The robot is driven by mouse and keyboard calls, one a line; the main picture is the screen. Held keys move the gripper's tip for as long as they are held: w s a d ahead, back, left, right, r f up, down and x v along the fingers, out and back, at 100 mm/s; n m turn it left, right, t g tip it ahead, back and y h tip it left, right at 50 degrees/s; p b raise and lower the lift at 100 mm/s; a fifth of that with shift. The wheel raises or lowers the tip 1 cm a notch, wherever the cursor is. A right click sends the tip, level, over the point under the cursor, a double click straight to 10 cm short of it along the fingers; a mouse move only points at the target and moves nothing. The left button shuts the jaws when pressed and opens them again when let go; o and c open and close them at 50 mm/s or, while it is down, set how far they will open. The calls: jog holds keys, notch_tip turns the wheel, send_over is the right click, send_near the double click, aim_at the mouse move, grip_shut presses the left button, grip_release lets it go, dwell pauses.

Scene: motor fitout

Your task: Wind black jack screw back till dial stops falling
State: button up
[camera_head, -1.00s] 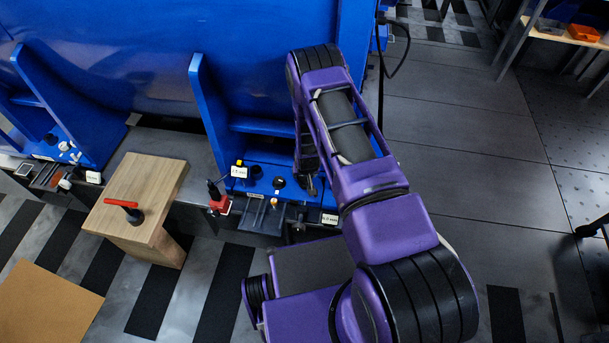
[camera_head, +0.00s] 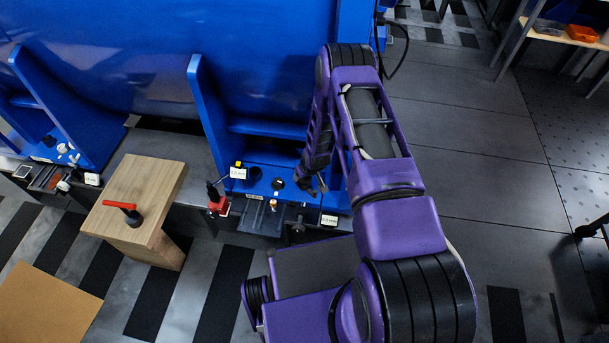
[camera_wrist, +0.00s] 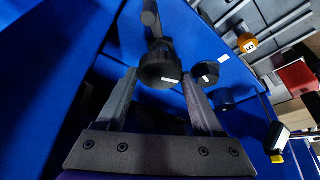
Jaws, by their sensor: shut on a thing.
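The black jack screw shows in the wrist view as a dark round head (camera_wrist: 160,68) with a white mark, between my fingertips. My gripper (camera_wrist: 160,80) is shut on it, one finger on each side. In the head view my gripper (camera_head: 316,185) is low beside the blue motor foot, and the arm partly hides what it holds. A black dial-like part (camera_wrist: 276,136) with a yellow tip is at the right in the wrist view; I cannot read its face.
The blue motor housing (camera_head: 270,60) rises behind my gripper. A red block (camera_head: 218,205) stands left of it. A wooden block (camera_head: 155,180) with a red-handled tool (camera_head: 127,209) is further left. Open floor (camera_head: 470,170) lies right of my arm.

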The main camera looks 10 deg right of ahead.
jog(key=shift+w, duration=0.1)
jog(key=o, duration=1.4)
jog(key=shift+r, duration=0.15)
jog(key=p+v, duration=0.3)
jog(key=v, duration=1.4)
jog(key=shift+r, duration=0.15)
